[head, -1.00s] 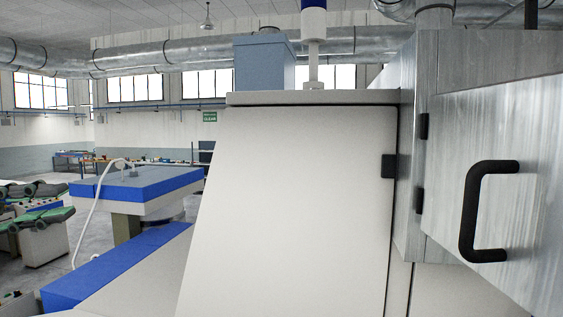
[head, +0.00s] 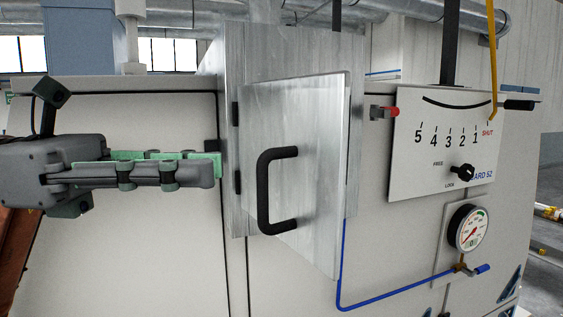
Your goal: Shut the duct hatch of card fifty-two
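The duct hatch (head: 310,130) is a grey metal door on the galvanized duct (head: 230,60), with a black C-shaped handle (head: 264,190). Its dark hinges are on the left side. It stands ajar, its right edge swung out toward me from the duct face. My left gripper (head: 217,167) comes in from the left, pointing right, and appears open and empty, with green pads showing between its fingers. Its tips are just left of the duct in the picture, apart from the handle. My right gripper is not in view.
Right of the hatch is a white scale plate (head: 420,165) marked 5 to 1 and SHUT, with a black FREE/LOCK knob (head: 463,172). A red-ended fitting (head: 382,112) sits beside the duct. A pressure gauge (head: 467,228) and blue pipe (head: 385,300) are below. Floor shows at far right.

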